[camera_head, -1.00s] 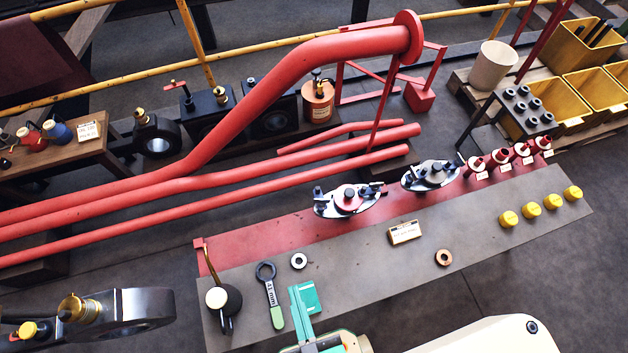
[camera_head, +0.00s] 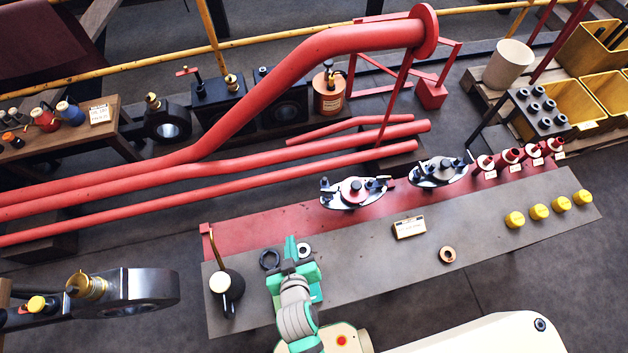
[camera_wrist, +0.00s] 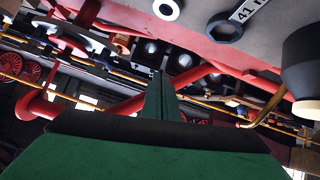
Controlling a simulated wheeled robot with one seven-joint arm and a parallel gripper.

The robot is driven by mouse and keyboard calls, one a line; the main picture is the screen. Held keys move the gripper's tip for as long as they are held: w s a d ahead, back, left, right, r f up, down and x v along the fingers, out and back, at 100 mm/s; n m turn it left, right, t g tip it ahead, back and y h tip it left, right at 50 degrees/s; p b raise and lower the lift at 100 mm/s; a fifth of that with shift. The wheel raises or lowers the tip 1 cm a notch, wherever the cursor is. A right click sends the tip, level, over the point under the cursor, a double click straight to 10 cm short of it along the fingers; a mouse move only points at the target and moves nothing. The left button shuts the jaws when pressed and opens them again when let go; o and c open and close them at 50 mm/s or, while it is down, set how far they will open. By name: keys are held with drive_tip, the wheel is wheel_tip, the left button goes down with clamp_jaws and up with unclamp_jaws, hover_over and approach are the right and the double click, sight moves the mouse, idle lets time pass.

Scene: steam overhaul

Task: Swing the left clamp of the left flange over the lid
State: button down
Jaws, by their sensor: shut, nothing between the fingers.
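The left flange (camera_head: 345,200) is a silver oval on the red strip of the bench, with a red and pale lid (camera_head: 353,186) and a dark knob in its middle. Its left clamp (camera_head: 326,187) is a small dark piece at the left end; whether it lies over the lid is too small to tell. Dark parts also show at its right end. My gripper (camera_head: 291,246), green, is shut and empty, left of and nearer than the flange, clear of it. Its closed fingers also show in the wrist view (camera_wrist: 160,95).
A second flange (camera_head: 438,172) sits to the right. The wrench (camera_head: 269,260) is partly hidden by my gripper. A pale ring (camera_head: 305,250) lies close by. Red pipes (camera_head: 300,160) run behind.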

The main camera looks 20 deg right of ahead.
drive_tip(key=w+d+g+h, duration=0.2)
drive_tip(key=w, duration=0.5)
drive_tip(key=w+r+m+g+h, duration=0.3)
drive_tip(key=w+r+m+g, duration=0.1)
drive_tip(key=w+r, duration=0.4)
drive_tip(key=shift+r+m+g, duration=0.4)
drive_tip(key=shift+g, duration=0.2)
drive_tip(key=shift+w, duration=0.1)
drive_tip(key=w+d+f, duration=0.2)
drive_tip(key=d+f, duration=0.6)
drive_tip(key=d, duration=0.1)
drive_tip(key=shift+d, duration=0.2)
